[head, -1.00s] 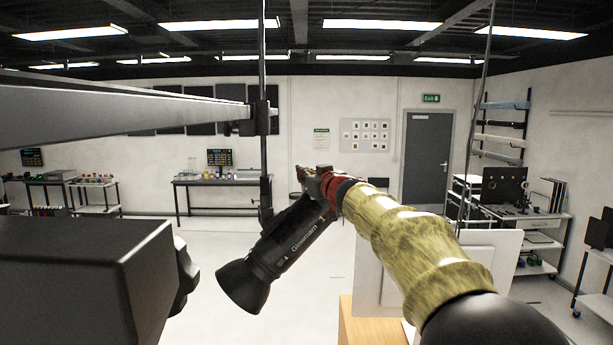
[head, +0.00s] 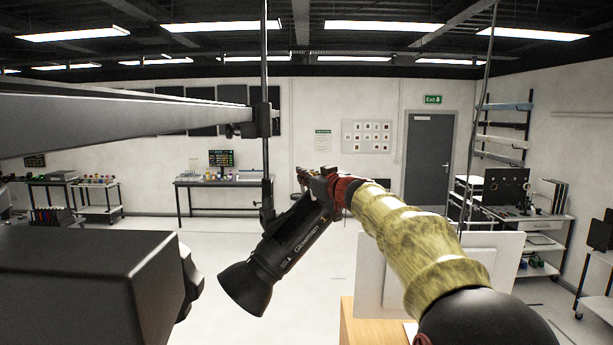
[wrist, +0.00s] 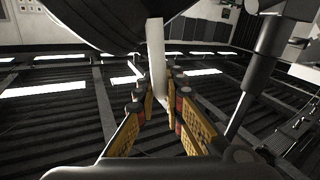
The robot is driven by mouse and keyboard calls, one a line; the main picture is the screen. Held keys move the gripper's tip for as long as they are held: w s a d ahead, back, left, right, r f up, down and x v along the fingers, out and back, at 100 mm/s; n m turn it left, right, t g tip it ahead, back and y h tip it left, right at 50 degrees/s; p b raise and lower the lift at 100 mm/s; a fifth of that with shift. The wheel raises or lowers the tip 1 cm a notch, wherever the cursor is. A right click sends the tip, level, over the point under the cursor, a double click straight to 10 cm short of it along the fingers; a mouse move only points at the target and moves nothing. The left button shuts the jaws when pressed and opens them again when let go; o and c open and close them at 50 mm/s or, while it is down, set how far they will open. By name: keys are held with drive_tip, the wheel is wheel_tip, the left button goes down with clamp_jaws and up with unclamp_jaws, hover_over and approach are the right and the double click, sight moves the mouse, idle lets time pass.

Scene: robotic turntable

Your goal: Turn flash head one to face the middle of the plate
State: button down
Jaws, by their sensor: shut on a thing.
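The black flash head (head: 285,255) hangs beside a thin vertical pole (head: 264,150) in the head view. Its wide front end points down and to the left, and its rear end is up by my gripper. My gripper (head: 322,178) is at that rear end, at the end of my yellow-sleeved arm. In the wrist view, the yellow-padded fingers of my gripper (wrist: 158,95) are shut on a narrow pale bar (wrist: 157,60) running up to a large dark body, apparently the flash head. The plate cannot be made out in either view.
A long grey beam (head: 120,112) crosses the left, joined near a clamp (head: 262,120) on the pole. A large black box (head: 90,285) fills the lower left. White panels (head: 485,260) and a wooden block (head: 365,320) stand behind my arm. Open floor lies beyond.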

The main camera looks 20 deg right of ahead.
drive_tip(key=shift+w+n+y, duration=0.35)
drive_tip(key=shift+n+y, duration=0.05)
drive_tip(key=shift+y, duration=0.3)
drive_tip(key=shift+w, duration=0.1)
drive_tip(key=shift+w+a+n+y, duration=0.1)
drive_tip(key=shift+w+n+y, duration=0.25)
drive_tip(key=shift+y, duration=0.25)
drive_tip(key=shift+w+n+g+y, duration=0.3)
drive_tip(key=shift+w+n+y, duration=0.1)
drive_tip(key=shift+y, duration=0.2)
drive_tip(key=shift+w+a+n+y, duration=0.1)
drive_tip(key=shift+w+n+y, duration=0.15)
drive_tip(key=shift+y, duration=0.15)
drive_tip(key=c, duration=1.9)
unclamp_jaws()
drive_tip(key=shift+a, duration=0.1)
